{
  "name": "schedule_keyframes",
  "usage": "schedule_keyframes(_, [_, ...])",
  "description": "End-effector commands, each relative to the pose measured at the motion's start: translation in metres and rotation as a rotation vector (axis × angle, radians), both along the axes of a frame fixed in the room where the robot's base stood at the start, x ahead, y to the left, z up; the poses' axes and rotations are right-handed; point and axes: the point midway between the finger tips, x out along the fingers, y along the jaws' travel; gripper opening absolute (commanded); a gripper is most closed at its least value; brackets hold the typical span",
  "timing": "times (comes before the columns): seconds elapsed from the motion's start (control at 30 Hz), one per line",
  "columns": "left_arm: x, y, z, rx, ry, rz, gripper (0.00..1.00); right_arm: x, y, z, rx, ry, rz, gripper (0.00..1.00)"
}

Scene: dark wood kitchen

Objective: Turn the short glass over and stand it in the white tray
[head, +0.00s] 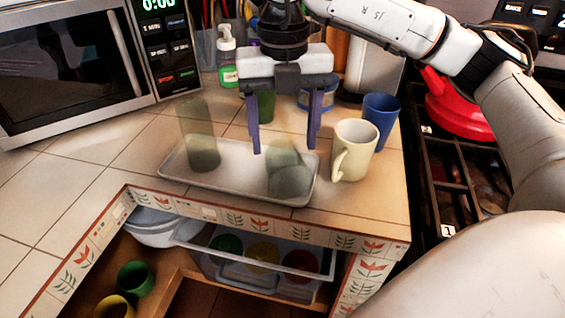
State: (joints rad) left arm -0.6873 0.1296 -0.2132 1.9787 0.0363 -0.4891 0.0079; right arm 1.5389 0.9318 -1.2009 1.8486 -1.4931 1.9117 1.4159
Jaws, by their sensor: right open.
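The white tray (237,172) lies on the tiled counter near its front edge. A clear, greenish short glass (289,180) is in the right part of the tray. I cannot tell clearly which way up it is. A taller, narrower glass (200,140) stands upright at the tray's left end. My right gripper (284,148) points down above the short glass, its two purple fingers spread wide with nothing between them. My left gripper is not in view.
A cream mug (354,150) stands just right of the tray, with a blue cup (382,118) behind it. A green cup (262,105) and a soap bottle (227,55) stand behind. A microwave (75,65) is at left, a red kettle (455,105) on the stove at right.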

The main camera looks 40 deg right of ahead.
Motion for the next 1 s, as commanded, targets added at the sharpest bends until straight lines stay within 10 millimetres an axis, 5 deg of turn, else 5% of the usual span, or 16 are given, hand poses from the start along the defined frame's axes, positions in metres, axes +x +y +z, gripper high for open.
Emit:
schedule_keyframes(0.43, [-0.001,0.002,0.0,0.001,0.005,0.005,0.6,-0.001,-0.001,-0.052,0.001,0.002,0.0,0.64])
schedule_keyframes(0.73, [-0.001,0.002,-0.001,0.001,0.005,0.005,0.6,-0.001,-0.001,-0.06,0.001,0.0,0.001,0.64])
schedule_keyframes(1.0, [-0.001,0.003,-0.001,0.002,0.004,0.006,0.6,0.0,-0.001,-0.059,0.001,0.0,0.001,0.22])
